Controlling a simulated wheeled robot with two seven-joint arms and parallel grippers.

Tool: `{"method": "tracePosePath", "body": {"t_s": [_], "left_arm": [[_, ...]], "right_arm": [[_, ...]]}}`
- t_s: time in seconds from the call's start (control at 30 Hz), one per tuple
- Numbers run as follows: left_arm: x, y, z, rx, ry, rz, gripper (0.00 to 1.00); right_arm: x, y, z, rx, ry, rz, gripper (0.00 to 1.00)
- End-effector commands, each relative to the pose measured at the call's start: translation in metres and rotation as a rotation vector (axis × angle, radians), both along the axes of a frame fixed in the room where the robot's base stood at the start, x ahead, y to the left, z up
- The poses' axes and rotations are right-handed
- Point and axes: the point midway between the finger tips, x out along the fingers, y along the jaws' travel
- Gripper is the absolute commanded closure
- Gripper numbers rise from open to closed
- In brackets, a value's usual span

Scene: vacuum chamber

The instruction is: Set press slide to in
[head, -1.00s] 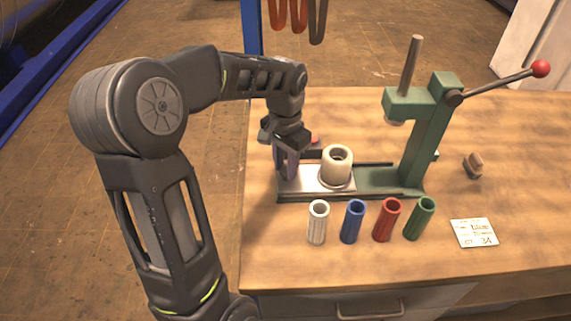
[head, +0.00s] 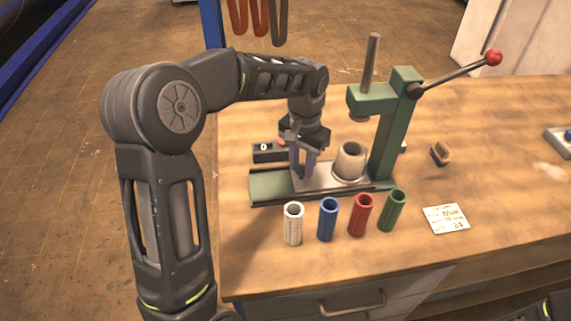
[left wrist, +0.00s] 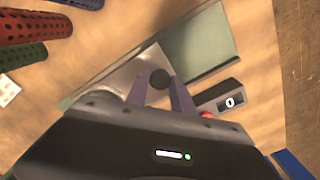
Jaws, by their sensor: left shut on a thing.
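The press (head: 384,150) is green, with an upright column, a ram and a red-knobbed lever. Its silver slide (head: 325,180) lies on the green base rail (head: 268,186), at the column end, carrying a pale cylindrical holder (head: 350,162) close to the column and roughly below the ram. Bare green rail shows to the left of the slide. My left gripper (head: 303,170) is at the slide's left end. In the left wrist view its fingers (left wrist: 160,85) are shut on a dark round knob (left wrist: 160,78) on the slide. My right gripper is out of view.
White (head: 293,224), blue (head: 328,219), red (head: 361,215) and green (head: 392,211) sleeves stand in front of the press. A small black box (head: 268,152) sits behind the rail. A written card (head: 446,219) and a brown block (head: 440,154) lie to the right.

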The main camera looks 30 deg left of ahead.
Motion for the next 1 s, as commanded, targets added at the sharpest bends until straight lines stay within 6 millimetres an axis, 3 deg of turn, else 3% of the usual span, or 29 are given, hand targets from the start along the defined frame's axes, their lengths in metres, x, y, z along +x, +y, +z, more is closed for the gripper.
{"method": "tracePosePath", "body": {"t_s": [0.2,0.23,0.5,0.8,1.0], "left_arm": [[0.003,-0.004,0.001,-0.007,-0.012,-0.004,1.00],[0.003,-0.004,0.001,-0.007,-0.012,-0.004,0.71],[0.002,-0.003,0.001,-0.006,-0.010,-0.003,0.50],[0.002,-0.002,0.003,-0.005,-0.008,-0.002,0.50],[0.003,-0.002,0.023,-0.004,-0.011,-0.002,0.50]], "right_arm": [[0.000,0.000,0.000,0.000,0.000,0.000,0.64],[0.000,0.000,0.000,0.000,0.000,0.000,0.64],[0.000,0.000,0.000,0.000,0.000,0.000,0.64],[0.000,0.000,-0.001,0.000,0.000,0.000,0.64],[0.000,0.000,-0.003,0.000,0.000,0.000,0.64]]}}
